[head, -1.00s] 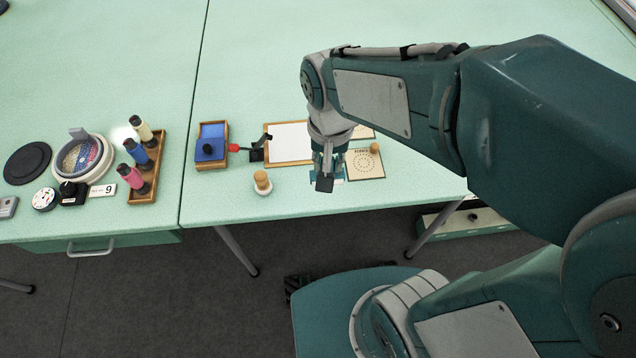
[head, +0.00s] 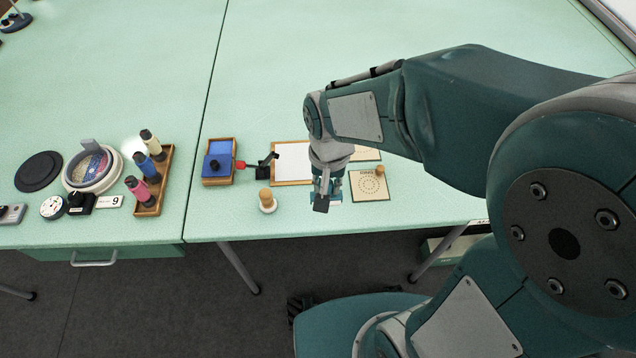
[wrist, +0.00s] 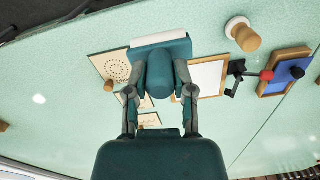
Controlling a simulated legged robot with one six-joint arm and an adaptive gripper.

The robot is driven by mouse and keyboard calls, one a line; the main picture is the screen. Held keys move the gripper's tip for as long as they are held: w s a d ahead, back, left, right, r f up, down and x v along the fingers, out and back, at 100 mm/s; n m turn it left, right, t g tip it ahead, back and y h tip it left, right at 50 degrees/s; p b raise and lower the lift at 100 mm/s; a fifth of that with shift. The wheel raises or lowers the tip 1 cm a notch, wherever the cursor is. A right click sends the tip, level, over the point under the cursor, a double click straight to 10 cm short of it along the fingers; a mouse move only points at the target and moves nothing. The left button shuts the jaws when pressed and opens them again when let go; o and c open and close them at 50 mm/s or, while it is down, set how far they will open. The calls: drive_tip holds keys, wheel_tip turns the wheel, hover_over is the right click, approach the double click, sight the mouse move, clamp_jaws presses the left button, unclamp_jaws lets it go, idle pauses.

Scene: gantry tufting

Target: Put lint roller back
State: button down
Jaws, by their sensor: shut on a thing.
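My gripper (head: 324,190) is shut on the lint roller at the front part of the right-hand table. In the wrist view the lint roller (wrist: 160,41) shows a white roll on a teal body, between the two fingers of my gripper (wrist: 160,88). In the head view it is mostly hidden behind my gripper, with only a small pale teal part showing at the fingertips. I cannot tell whether it touches the table.
A round wooden-handled piece (head: 267,201) stands left of my gripper. A card with a wooden knob (head: 379,171) is to the right, a framed white board (head: 292,162) behind. A blue pad tray (head: 218,161) and a bottle rack (head: 155,182) are farther left. The table's front edge is close.

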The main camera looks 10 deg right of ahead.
drive_tip(key=w+f, duration=0.1)
drive_tip(key=f, duration=0.1)
drive_tip(key=w+f, duration=0.2)
drive_tip(key=w+a+f, duration=0.1)
drive_tip(key=w+f, duration=0.1)
drive_tip(key=shift+w+f, duration=0.1)
drive_tip(key=shift+f, duration=1.5)
drive_tip(key=shift+c, duration=2.3)
unclamp_jaws()
wheel_tip(320, 180, up, 12)
drive_tip(key=shift+r, duration=0.15)
